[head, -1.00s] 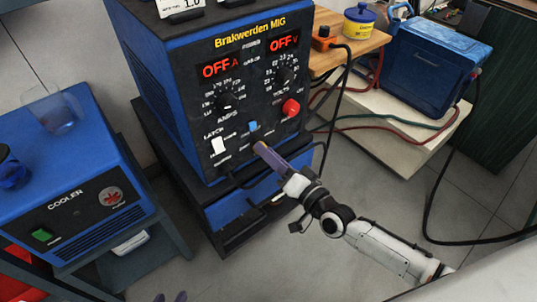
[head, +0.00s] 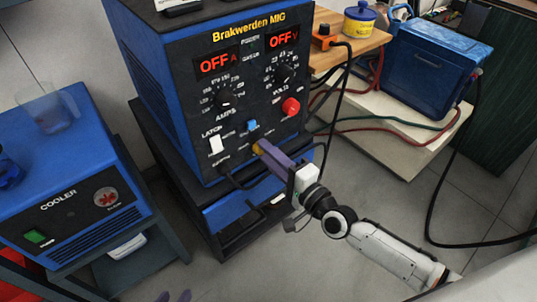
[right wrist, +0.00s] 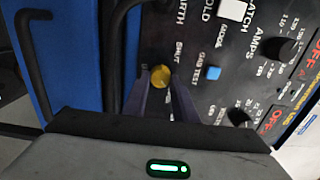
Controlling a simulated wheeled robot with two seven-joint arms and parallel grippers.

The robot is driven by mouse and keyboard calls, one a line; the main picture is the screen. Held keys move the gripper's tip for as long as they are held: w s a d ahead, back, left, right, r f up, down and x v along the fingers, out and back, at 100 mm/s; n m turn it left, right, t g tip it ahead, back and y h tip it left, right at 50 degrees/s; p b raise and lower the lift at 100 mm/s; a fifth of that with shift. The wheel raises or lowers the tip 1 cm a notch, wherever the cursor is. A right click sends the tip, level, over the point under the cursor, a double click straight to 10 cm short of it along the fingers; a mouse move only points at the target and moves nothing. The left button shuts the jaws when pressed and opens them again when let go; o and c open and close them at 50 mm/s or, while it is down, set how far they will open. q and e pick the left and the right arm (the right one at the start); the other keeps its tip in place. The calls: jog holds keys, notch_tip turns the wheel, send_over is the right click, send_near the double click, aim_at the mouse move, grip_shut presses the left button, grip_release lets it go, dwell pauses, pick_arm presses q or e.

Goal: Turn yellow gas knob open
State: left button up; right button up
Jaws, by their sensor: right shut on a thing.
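The yellow gas knob (head: 257,147) is low on the front panel of the blue and black welder (head: 243,120). In the right wrist view the knob (right wrist: 160,77) sits between my right gripper's two purple fingers, beside the words SHUT and GAS TEST. My right gripper (head: 264,149) is shut on the knob; its fingers (right wrist: 160,84) partly cover the knob's sides. I cannot read which way the knob points. My left gripper (head: 172,297) shows only as two purple fingertips, apart, at the bottom edge of the head view, away from the welder.
A blue button (head: 252,126), a white latch switch (head: 216,144) and a red knob (head: 291,106) are near the gas knob. Both displays read OFF. The cooler (head: 70,190) stands at left. A black cable (head: 343,90) hangs right of the welder. Floor in front is clear.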

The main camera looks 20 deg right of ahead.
pick_arm(q)
jog(key=shift+w+r, duration=0.2)
dwell(0.3)
pick_arm(e)
jog(key=o, duration=0.9)
pick_arm(q)
jog(key=shift+s+f, duration=0.2)
jog(key=shift+f, duration=0.1)
pick_arm(e)
jog(key=shift+o, duration=0.6)
pick_arm(q)
jog(key=shift+s+a+r+p, duration=0.3)
jog(key=shift+a+r+p, duration=0.25)
jog(key=shift+p, duration=0.2)
pick_arm(e)
jog(key=v, duration=1)
jog(key=shift+s, duration=0.15)
